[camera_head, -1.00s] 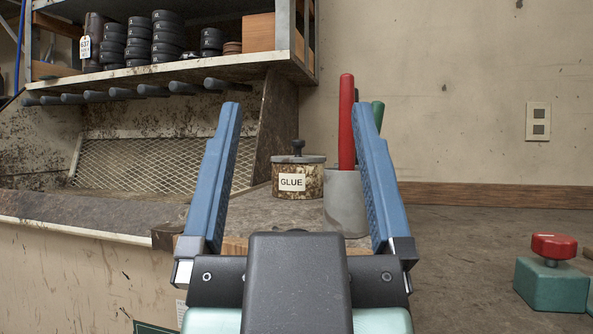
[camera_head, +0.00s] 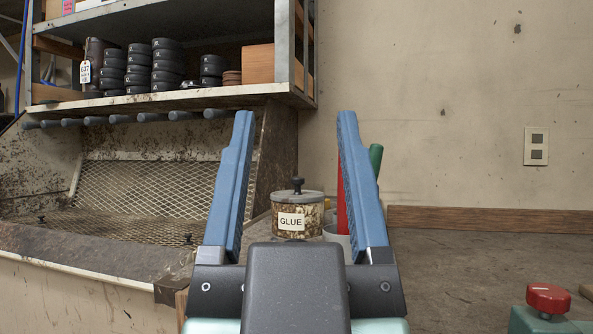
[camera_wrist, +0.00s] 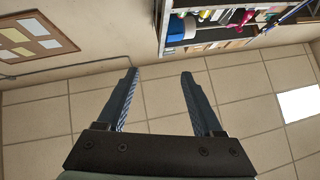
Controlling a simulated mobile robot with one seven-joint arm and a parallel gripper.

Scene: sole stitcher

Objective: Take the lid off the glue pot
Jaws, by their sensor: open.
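The glue pot (camera_head: 298,222) is a round, stained jar with a white GLUE label, standing upright on the bench in the head view. Its lid (camera_head: 297,192) is a flat grey disc with a dark knob on top, and it sits on the pot. My gripper (camera_head: 294,118) is open and empty, with its two blue fingers pointing up and spread. In the head view the pot shows between the fingers, behind them. The wrist view also shows my open gripper (camera_wrist: 159,72) with nothing between the fingers. The pot is not in the wrist view.
A grey cup (camera_head: 337,237) with a red-handled tool (camera_head: 342,200) and a green one stands right of the pot, partly behind my right finger. A mesh-backed hood (camera_head: 150,190) and a shelf (camera_head: 170,98) are at left. A red-knobbed green block (camera_head: 549,299) sits at right.

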